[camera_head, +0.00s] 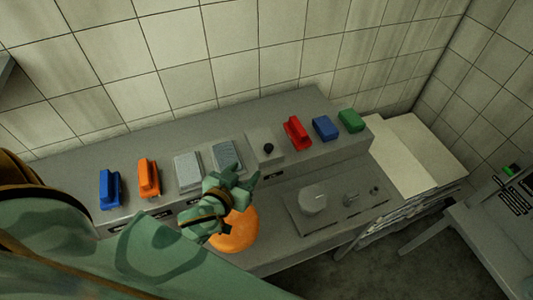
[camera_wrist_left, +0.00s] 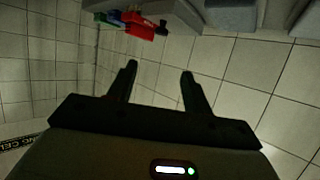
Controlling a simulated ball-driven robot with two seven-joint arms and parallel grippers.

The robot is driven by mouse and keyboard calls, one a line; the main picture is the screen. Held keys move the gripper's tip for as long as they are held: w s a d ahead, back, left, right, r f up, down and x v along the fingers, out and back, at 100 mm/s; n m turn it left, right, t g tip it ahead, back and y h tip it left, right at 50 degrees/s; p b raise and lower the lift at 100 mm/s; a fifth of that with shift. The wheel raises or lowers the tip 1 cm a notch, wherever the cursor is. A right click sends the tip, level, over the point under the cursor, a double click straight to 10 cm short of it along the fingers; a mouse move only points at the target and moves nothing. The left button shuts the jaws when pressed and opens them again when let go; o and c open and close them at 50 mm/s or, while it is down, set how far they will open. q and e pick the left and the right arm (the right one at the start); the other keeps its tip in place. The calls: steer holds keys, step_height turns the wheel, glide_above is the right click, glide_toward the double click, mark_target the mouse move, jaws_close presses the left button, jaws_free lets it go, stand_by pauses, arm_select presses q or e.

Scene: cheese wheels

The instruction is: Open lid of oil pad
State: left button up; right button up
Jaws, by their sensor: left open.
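A light grey square plate with a black knob (camera_head: 268,147) sits on the raised back shelf; it looks closed. Left of it are two grey textured blocks, one pale (camera_head: 187,172) and one darker (camera_head: 226,153). I cannot tell for certain which of these is the oil pad. My left gripper (camera_head: 242,176) is open and empty, just in front of the darker block and left of the knob plate. In the left wrist view its two fingers (camera_wrist_left: 159,72) are apart with only tiled wall between them. My right gripper is not in view.
An orange cheese wheel (camera_head: 237,236) lies on the table, partly hidden by my left gripper. Blue (camera_head: 110,188) and orange (camera_head: 148,178) brushes stand at left; red (camera_head: 297,132), blue (camera_head: 325,128) and green (camera_head: 350,121) ones at right. A grey tray (camera_head: 340,225) holds a round metal piece (camera_head: 313,200).

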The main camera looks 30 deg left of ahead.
mark_target(269, 146)
arm_select(q)
steer(key=x, duration=0.5)
steer(key=b+x, duration=0.1)
steer(key=x, duration=1)
steer(key=shift+w+f, duration=0.2)
steer(key=shift+f, duration=0.35)
jaws_close()
steer(key=shift+r, duration=0.15)
